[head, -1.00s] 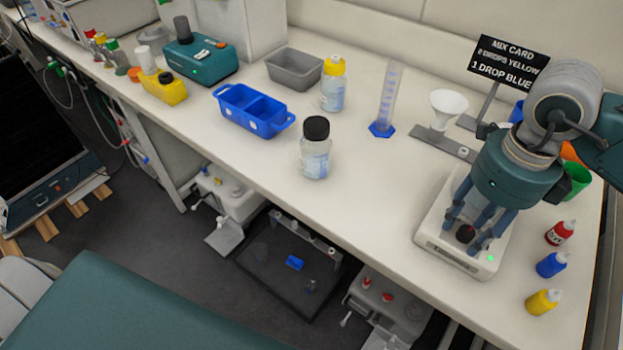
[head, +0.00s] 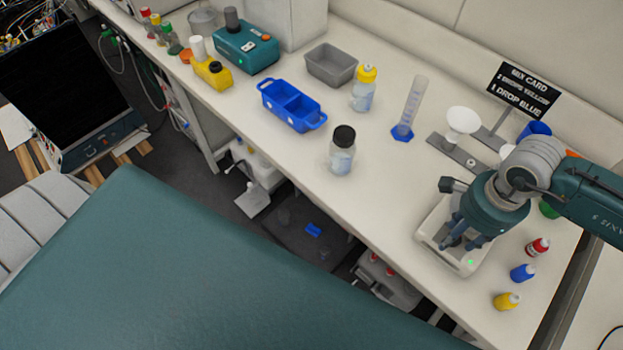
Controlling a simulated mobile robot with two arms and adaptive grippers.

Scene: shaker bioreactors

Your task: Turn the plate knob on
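The plate (head: 458,262) is a white, low box near the right end of the bench, with a small lit green light (head: 471,262) on its front. My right gripper (head: 462,243) comes in from the right and points down over the plate's front part. Its blue-grey fingers stand low at the plate's front, where the dark knob showed between them earlier. The knob is now hidden by the fingers, so I cannot tell whether they touch it or grip it. My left gripper is not in view.
Red (head: 538,246), blue (head: 522,273) and yellow (head: 507,301) dropper bottles stand right of the plate. Behind it are a funnel stand (head: 463,121) and the mix card (head: 522,90). A black-capped bottle (head: 342,152) stands to the left, with clear bench between.

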